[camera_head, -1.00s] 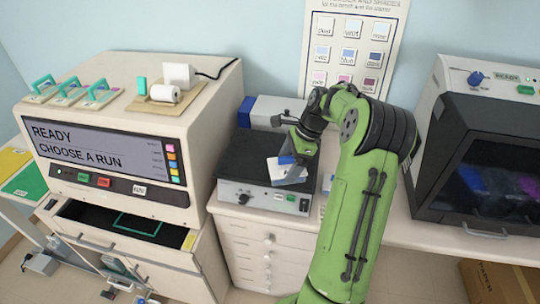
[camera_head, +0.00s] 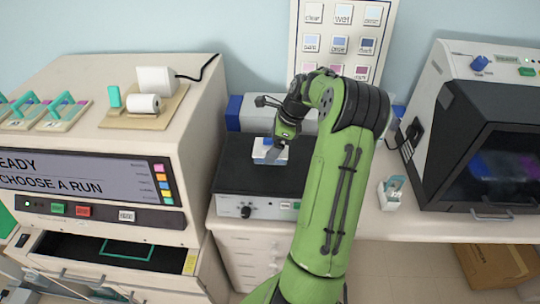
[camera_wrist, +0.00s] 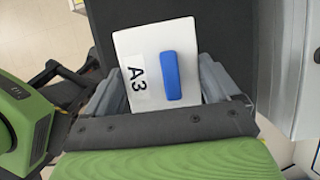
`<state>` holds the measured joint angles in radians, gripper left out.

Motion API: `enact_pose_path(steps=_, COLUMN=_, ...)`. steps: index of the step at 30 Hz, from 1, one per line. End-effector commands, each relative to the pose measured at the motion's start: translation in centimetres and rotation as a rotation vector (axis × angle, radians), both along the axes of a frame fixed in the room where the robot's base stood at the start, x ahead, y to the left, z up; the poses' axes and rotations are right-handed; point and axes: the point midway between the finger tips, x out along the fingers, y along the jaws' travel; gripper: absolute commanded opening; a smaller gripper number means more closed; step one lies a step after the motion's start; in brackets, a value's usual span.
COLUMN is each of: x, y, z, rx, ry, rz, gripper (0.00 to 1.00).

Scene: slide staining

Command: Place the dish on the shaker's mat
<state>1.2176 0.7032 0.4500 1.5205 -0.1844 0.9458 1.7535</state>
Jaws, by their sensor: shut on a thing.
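The dish (camera_wrist: 152,50) is a white rectangular piece with a blue bar on top and the label "A3". In the wrist view my gripper (camera_wrist: 160,90) has its two grey fingers on either side of the dish, shut on it. In the head view the dish (camera_head: 268,152) shows at the tip of my gripper (camera_head: 274,146), over the shaker's dark mat (camera_head: 236,168). The shaker (camera_head: 236,206) is a low box with a pale front panel and a black knob. I cannot tell whether the dish touches the mat. My arm hides the mat's right part.
A large stainer (camera_head: 95,180) with a screen stands at the left, its drawer (camera_head: 110,250) open. A dark-fronted cabinet (camera_head: 490,150) stands at the right. A small white holder (camera_head: 392,192) sits on the counter (camera_head: 410,222) between.

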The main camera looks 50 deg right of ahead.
Motion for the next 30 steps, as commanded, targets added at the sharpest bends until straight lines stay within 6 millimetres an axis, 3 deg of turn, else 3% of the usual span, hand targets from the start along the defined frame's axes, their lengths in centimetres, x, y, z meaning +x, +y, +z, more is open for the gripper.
enact_pose_path(steps=3, x=0.0, y=0.2, z=-2.8, rx=0.004, ry=0.003, rz=0.002, gripper=0.51)
enact_pose_path(steps=6, x=0.1, y=0.1, z=-4.2, rx=0.002, ry=0.001, rz=0.002, gripper=0.51)
enact_pose_path(steps=17, x=0.1, y=0.1, z=-4.7, rx=0.0, ry=0.0, rz=0.002, gripper=0.51)
enact_pose_path(steps=18, x=0.1, y=0.1, z=-4.7, rx=0.001, ry=0.001, rz=0.003, gripper=0.93)
enact_pose_path(steps=19, x=0.0, y=0.1, z=-4.7, rx=0.001, ry=0.001, rz=0.003, gripper=0.98)
enact_pose_path(steps=26, x=0.1, y=0.1, z=-4.6, rx=0.0, ry=0.0, rz=0.002, gripper=1.0)
enact_pose_path(steps=30, x=-0.4, y=-0.3, z=-3.0, rx=-0.002, ry=-0.001, rz=0.0, gripper=1.0)
